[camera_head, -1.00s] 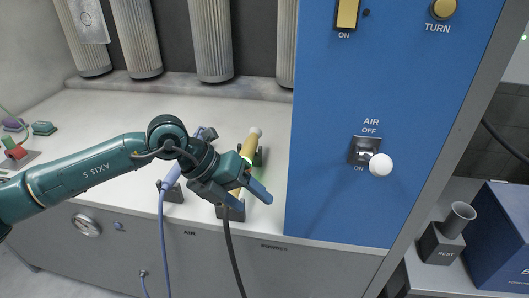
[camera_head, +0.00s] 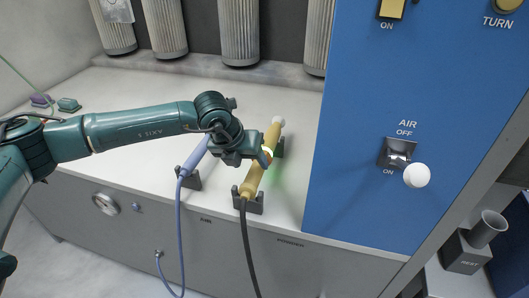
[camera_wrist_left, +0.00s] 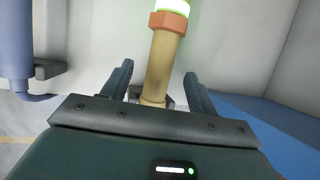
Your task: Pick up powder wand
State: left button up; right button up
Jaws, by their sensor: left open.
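The powder wand (camera_head: 252,181) is a yellow-tan rod with a pale tip and a glowing green-white band. It lies in dark cradles on the bench above the POWDER label, with a black hose at its near end. My left gripper (camera_head: 265,158) is open at the wand's middle. The gripper hides part of the wand in the head view. My right gripper is not in view.
A blue wand (camera_head: 193,157) with a blue hose lies in a holder just left. A blue panel (camera_head: 345,170) with an AIR switch (camera_head: 397,152) rises close on the right. Grey filter tubes (camera_head: 239,32) hang behind.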

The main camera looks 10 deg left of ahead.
aim_at(252, 170)
pick_arm(q)
jog(key=x, duration=0.4)
jog(key=shift+s+d+f+p, duration=0.15)
jog(key=shift+f+p, duration=0.05)
jog(key=shift+p, duration=0.1)
jog(key=shift+f+b, duration=0.3)
jog(key=shift+b, duration=0.15)
dwell(0.4)
